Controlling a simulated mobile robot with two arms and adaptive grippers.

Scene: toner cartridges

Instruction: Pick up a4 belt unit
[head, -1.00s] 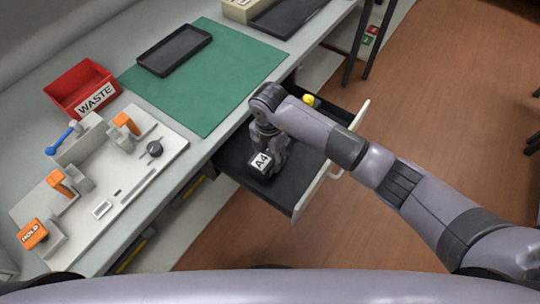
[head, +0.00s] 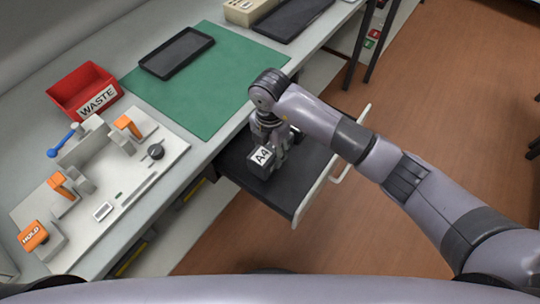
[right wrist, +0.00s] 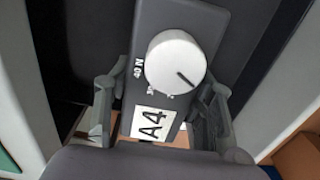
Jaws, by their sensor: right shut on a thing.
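The A4 belt unit (head: 259,163) is a dark box with a white A4 label, in or just above the open drawer (head: 295,191). My right gripper (head: 275,147) is shut on it from above. In the right wrist view the A4 belt unit (right wrist: 163,25) shows a white dial and the A4 label between the two fingers of my right gripper (right wrist: 160,118), one on each side. The gap under the unit is hard to judge. My left gripper is not in view.
The drawer's light front and handle (head: 330,178) are pulled out from the bench. On the bench are a green mat (head: 215,102), a black tray (head: 173,56), a red WASTE bin (head: 82,87) and a white fixture board (head: 150,180) with orange clamps.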

